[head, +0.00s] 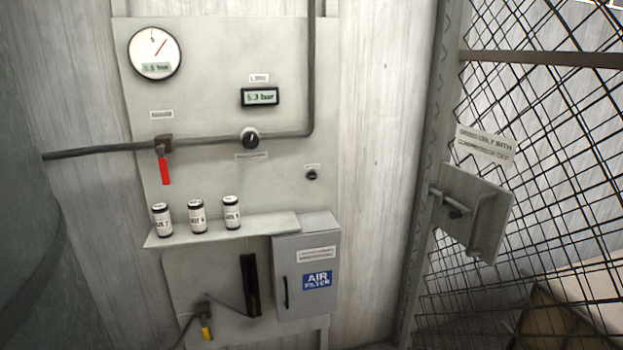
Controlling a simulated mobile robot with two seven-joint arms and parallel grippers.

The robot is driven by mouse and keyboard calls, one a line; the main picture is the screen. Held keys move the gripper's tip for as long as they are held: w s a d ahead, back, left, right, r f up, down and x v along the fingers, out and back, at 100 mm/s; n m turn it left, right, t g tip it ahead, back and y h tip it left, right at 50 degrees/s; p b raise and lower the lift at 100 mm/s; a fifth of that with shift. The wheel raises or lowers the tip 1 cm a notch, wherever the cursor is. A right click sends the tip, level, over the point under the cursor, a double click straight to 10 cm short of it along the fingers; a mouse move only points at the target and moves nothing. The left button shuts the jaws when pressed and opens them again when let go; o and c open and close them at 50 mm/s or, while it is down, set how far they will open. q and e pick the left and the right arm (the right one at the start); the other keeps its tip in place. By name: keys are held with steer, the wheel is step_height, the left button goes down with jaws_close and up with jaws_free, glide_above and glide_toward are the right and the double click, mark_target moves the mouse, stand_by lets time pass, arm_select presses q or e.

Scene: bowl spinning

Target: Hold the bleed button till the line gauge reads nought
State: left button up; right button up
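The likely bleed button is a small black knob (312,175) on the right of the grey panel, under a tiny label too small to read. The line gauge is a digital display (260,96) under a label that seems to read LINE; it shows about 5.3 bar, though the first digit is blurred. A round dial gauge (154,53) at the upper left has a red needle and a small readout of about 6.8 bar, not sharp. Neither of my grippers shows in the head view, and nothing touches the button.
A red-handled valve (164,165) hangs down on the pipe, beside a black regulator knob (250,138). Three canisters (197,216) stand on a shelf. Below are a grey AIR FILTER box (306,275) and a yellow-handled valve (205,325). A mesh gate (545,130) with a latch stands right.

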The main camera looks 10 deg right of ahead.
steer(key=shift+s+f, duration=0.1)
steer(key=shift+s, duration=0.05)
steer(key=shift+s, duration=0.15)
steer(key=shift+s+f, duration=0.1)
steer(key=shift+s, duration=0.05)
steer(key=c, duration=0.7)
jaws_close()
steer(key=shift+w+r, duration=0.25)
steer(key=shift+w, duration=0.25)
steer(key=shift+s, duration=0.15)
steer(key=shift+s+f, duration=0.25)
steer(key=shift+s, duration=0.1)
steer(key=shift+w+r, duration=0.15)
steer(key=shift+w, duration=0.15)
